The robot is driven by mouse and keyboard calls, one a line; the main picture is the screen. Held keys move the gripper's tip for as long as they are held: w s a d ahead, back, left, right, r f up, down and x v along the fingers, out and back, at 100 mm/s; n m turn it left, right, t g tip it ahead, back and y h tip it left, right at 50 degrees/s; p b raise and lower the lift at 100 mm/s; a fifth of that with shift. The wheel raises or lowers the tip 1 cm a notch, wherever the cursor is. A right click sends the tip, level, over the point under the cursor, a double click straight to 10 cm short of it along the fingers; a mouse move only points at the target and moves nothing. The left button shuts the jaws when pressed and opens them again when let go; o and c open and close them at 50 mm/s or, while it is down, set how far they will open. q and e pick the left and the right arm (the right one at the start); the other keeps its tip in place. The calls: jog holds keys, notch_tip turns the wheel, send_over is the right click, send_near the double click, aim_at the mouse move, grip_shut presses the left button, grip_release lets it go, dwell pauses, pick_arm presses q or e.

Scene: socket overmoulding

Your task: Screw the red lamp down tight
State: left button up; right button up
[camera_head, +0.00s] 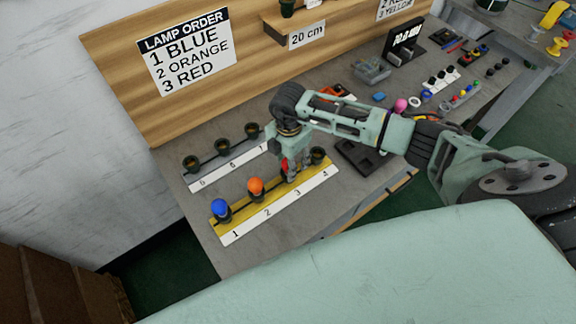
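The red lamp (285,164) is at socket 3 of the yellow-and-white strip (286,202), mostly hidden by my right gripper. My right gripper (291,172) points down over socket 3, its fingers closed around the lamp. How deep the lamp sits in the socket is hidden. A blue lamp (219,207) stands in socket 1 and an orange lamp (256,186) in socket 2. Socket 4 (317,155) is empty, just right of the gripper. My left gripper is not in view.
A second strip (231,167) with dark empty sockets lies behind. A sign (187,50) on the wooden board lists blue, orange, red. A dark tray (360,157) lies right of the strip, under my arm. Small parts (401,105) crowd the bench's right side.

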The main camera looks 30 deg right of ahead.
jog(key=shift+n, duration=0.6)
jog(key=shift+f+n+b, duration=0.15)
jog(key=shift+n+b, duration=0.55)
jog(key=shift+n, duration=0.5)
jog(key=shift+n+b, duration=0.35)
jog(key=shift+n, duration=0.75)
jog(key=shift+n+b, duration=0.7)
jog(key=shift+n, duration=0.4)
jog(key=shift+n+b, duration=0.4)
jog(key=shift+n, duration=0.7)
jog(key=shift+s, duration=0.1)
jog(key=shift+c, duration=0.2)
